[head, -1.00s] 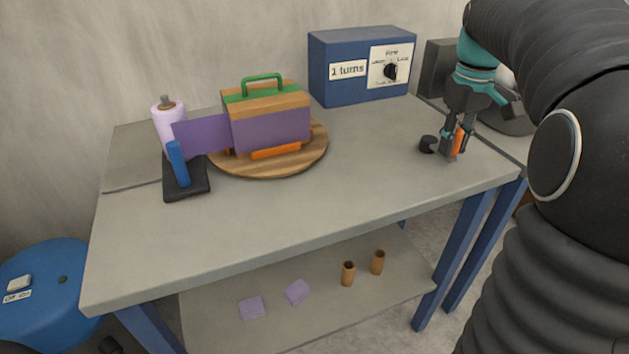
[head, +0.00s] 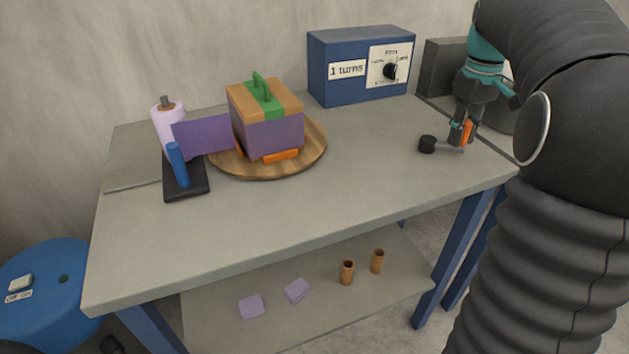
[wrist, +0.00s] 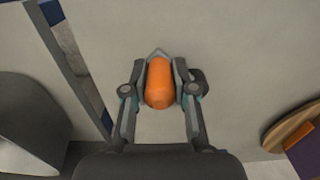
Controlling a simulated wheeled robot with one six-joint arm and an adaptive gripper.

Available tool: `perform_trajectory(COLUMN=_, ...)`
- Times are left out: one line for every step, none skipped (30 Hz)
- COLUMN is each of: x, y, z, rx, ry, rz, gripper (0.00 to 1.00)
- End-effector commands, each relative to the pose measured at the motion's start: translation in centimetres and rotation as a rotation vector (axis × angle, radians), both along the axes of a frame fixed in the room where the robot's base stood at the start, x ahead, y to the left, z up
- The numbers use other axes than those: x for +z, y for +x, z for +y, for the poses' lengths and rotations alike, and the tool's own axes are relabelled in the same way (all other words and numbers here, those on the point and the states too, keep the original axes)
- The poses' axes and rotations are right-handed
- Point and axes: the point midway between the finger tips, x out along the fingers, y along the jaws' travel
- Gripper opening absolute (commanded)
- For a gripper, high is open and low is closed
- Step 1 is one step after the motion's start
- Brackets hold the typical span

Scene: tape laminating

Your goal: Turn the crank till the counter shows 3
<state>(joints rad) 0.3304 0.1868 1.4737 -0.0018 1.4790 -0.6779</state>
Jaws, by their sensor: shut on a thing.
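The crank's orange handle (head: 467,132) stands upright at the right end of the table. My gripper (head: 462,142) is shut on it. In the wrist view the orange handle (wrist: 158,84) sits between both fingers. The crank's black hub (head: 427,144) is just left of my gripper; the crank arm between them is hard to make out. The blue counter box (head: 335,88) stands at the back, and its white display (head: 347,70) reads "1 turns". A wooden turntable (head: 312,152) carries a purple and wood box (head: 268,133) with a green strap and handle.
A purple tape strip (head: 203,135) runs from a lilac roll (head: 168,120) to the box. A blue-handled black stand (head: 186,188) is beside the roll. A dark grey block (head: 447,68) stands behind my gripper. The table front is clear.

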Motion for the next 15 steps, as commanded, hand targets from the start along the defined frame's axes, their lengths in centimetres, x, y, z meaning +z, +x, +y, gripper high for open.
perform_trajectory(x=0.07, y=0.45, z=0.00, rx=0.002, ry=0.003, rz=-0.002, gripper=0.00)
perform_trajectory(x=0.10, y=0.62, z=-0.06, rx=0.002, ry=0.003, rz=-0.002, gripper=0.00)
perform_trajectory(x=0.12, y=0.83, z=-0.16, rx=0.002, ry=0.003, rz=-0.003, gripper=0.00)
perform_trajectory(x=0.11, y=0.96, z=-0.22, rx=0.002, ry=0.004, rz=-0.003, gripper=0.00)
perform_trajectory(x=0.09, y=1.06, z=-0.25, rx=0.002, ry=0.004, rz=-0.002, gripper=0.00)
perform_trajectory(x=0.07, y=1.15, z=-0.31, rx=0.002, ry=0.004, rz=-0.002, gripper=0.00)
perform_trajectory(x=0.07, y=1.20, z=-0.33, rx=0.002, ry=0.004, rz=-0.002, gripper=0.00)
perform_trajectory(x=0.07, y=1.23, z=-0.35, rx=0.002, ry=0.004, rz=-0.002, gripper=0.00)
perform_trajectory(x=0.07, y=1.24, z=-0.37, rx=0.002, ry=0.003, rz=-0.001, gripper=0.00)
perform_trajectory(x=0.07, y=1.23, z=-0.38, rx=0.002, ry=0.003, rz=-0.001, gripper=0.00)
perform_trajectory(x=0.07, y=1.22, z=-0.39, rx=0.002, ry=0.003, rz=-0.001, gripper=0.00)
perform_trajectory(x=0.07, y=1.21, z=-0.39, rx=0.002, ry=0.003, rz=-0.001, gripper=0.00)
perform_trajectory(x=0.06, y=1.20, z=-0.41, rx=0.002, ry=0.004, rz=-0.001, gripper=0.00)
perform_trajectory(x=0.06, y=1.19, z=-0.41, rx=0.002, ry=0.004, rz=-0.001, gripper=0.00)
perform_trajectory(x=0.05, y=1.19, z=-0.42, rx=0.001, ry=0.004, rz=-0.001, gripper=0.00)
